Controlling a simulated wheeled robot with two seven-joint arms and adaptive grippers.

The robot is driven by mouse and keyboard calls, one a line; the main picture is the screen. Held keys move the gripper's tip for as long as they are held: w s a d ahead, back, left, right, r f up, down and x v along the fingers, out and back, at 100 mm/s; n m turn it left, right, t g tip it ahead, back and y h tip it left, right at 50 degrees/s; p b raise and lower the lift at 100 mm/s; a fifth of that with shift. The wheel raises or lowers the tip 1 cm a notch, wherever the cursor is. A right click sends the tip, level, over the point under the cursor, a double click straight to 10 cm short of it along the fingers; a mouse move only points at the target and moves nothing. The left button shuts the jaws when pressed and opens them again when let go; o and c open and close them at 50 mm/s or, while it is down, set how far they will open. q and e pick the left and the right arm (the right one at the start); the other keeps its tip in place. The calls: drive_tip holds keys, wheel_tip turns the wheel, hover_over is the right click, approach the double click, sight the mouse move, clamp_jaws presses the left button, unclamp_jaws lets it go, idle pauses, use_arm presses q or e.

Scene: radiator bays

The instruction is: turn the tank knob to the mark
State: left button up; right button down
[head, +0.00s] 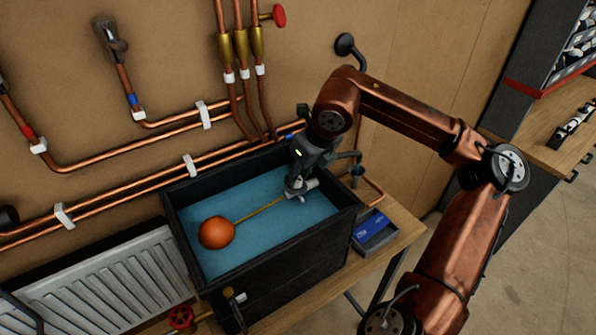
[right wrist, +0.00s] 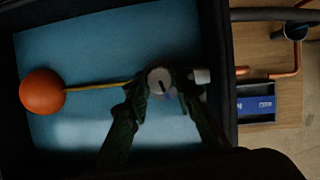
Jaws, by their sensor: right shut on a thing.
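The tank (head: 275,265) is a black open box with blue water in it, on a wooden bench. An orange float ball (head: 216,232) lies at the water on the left, on a thin brass rod (head: 260,211) that runs to a pale valve at the right wall. The tank knob (right wrist: 160,81) is round and whitish with a dark line on its face. My right gripper (head: 298,190) reaches down into the tank at the valve. In the right wrist view its two fingers (right wrist: 159,92) are closed around the knob. I cannot make out the mark. My left gripper is not in view.
Copper pipes (head: 130,184) run along the wall behind the tank. A white radiator (head: 115,282) stands at the left. A blue and black box (head: 373,232) lies on the bench right of the tank. A red valve wheel (head: 181,317) is at the front.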

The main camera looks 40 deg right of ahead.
drive_tip(key=shift+r+m+h+p, duration=0.1)
drive_tip(key=shift+m+h+p, duration=0.25)
drive_tip(key=shift+m, duration=0.55)
drive_tip(key=c, duration=1.7)
unclamp_jaws()
drive_tip(key=shift+o, duration=0.2)
drive_tip(key=v, duration=1.1)
drive_tip(key=shift+s+r, duration=0.25)
drive_tip(key=shift+r, duration=0.1)
drive_tip(key=shift+a, duration=0.1)
